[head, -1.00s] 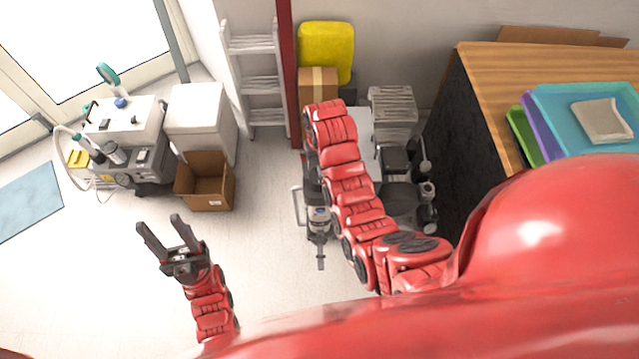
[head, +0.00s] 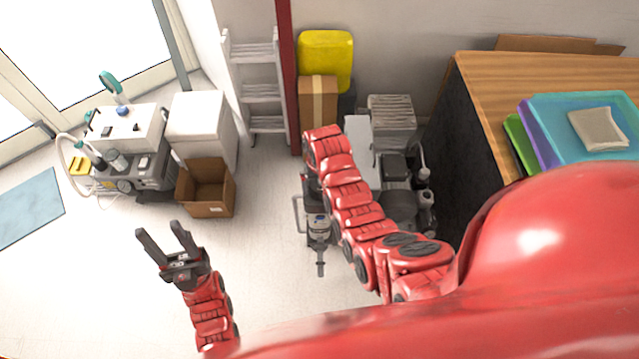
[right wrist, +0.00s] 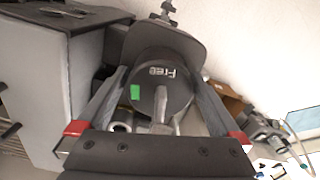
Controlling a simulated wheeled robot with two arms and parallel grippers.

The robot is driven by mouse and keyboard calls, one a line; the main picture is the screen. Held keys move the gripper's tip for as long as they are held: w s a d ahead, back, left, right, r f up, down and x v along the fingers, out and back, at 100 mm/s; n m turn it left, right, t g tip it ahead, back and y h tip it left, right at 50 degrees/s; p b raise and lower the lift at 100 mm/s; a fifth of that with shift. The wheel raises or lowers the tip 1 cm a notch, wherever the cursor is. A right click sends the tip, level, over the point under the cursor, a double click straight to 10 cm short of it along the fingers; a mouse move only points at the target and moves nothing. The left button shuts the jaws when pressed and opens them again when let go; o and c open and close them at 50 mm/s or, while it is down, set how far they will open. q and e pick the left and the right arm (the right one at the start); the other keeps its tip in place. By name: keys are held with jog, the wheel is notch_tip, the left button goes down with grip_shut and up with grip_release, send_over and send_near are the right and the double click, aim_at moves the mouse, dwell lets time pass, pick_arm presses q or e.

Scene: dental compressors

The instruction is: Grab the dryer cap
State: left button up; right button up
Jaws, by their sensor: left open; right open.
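In the right wrist view, a round dark cap (right wrist: 178,83) with pale lettering and a green sticker lies between the fingers of my right gripper (right wrist: 160,88). I take it to be the dryer cap. The fingers are open on either side of it, and I cannot tell whether they touch it. A grey rod-like part crosses its lower half. In the head view, my right arm covers most of that gripper and the cap; part of a grey machine (head: 319,228) shows beside the arm. My left gripper (head: 160,232) is open and empty above the floor at the left.
A cardboard box (head: 207,207), a white cabinet (head: 200,122) and a wheeled machine (head: 130,132) stand at the left. A ladder (head: 256,80) leans by a red post. A wooden-topped counter (head: 480,85) with trays is at the right. Floor at lower left is clear.

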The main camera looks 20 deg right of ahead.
jog(key=c, duration=1.3)
jog(key=shift+r, duration=0.15)
